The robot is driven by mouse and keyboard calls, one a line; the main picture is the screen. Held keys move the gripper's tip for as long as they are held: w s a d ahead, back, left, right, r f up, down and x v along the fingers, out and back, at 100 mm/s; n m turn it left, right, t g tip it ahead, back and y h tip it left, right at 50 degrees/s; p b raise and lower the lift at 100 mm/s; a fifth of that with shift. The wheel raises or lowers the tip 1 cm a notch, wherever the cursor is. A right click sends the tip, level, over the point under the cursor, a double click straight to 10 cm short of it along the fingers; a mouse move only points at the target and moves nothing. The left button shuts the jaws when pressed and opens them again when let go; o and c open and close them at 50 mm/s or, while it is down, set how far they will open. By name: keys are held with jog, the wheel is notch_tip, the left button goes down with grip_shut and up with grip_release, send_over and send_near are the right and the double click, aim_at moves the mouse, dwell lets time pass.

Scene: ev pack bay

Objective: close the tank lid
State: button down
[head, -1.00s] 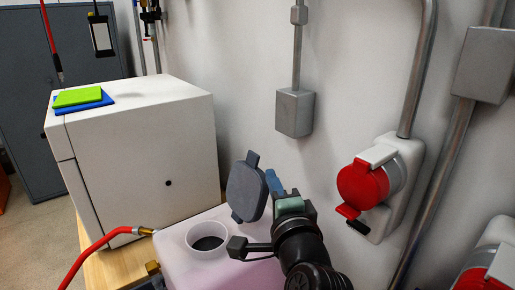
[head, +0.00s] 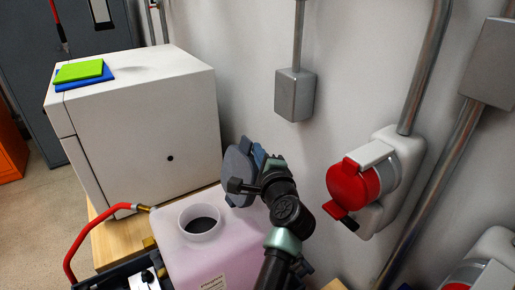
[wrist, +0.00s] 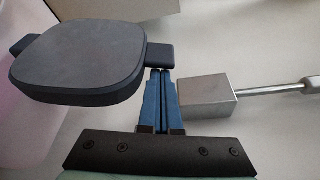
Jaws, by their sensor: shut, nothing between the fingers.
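The tank (head: 185,252) is a translucent pinkish-white box with a round open neck (head: 200,220). Its dark blue-grey lid (head: 236,172) stands open, roughly upright, at the right of the neck. In the wrist view the lid (wrist: 80,55) fills the upper left, with a small tab at its right edge. My gripper (head: 259,154) is at the lid's right side in the head view, partly overlapped by it. In the wrist view my gripper (wrist: 161,72) shows blue fingers shut together and empty, with the tips close by the tab. I cannot tell whether they touch it.
A white cabinet (head: 150,150) with green and blue pads on top stands behind left. A red hose (head: 85,235) runs left of the tank. On the wall at right are a grey box (head: 295,95) and a red-capped socket (head: 352,182).

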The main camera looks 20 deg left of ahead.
jog(key=shift+w+a, duration=0.25)
jog(key=shift+w, duration=0.05)
jog(key=shift+s, duration=0.1)
jog(key=shift+s+a+n+b, duration=0.3)
jog(key=shift+s+a+b, duration=0.05)
jog(key=shift+s+a, duration=0.05)
jog(key=s+a+n+t+y+b, duration=0.2)
jog(key=s+a+n+b, duration=0.5)
jog(key=s+b, duration=0.15)
jog(key=shift+s+a+f+n+y+b, duration=0.35)
jog(key=shift+s+a+f+n+b, duration=0.85)
jog(key=shift+s+f+b, duration=0.55)
jog(key=shift+s+a+f+n+y+b, duration=0.3)
jog(key=shift+s+a+f+n+b, duration=1)
jog(key=shift+f+b, duration=0.65)
jog(key=shift+s+a+f+n+y+b, duration=0.35)
jog(key=shift+s+a+f+n+b, duration=0.7)
jog(key=shift+s+f+b, duration=0.8)
jog(key=shift+w+r, duration=0.15)
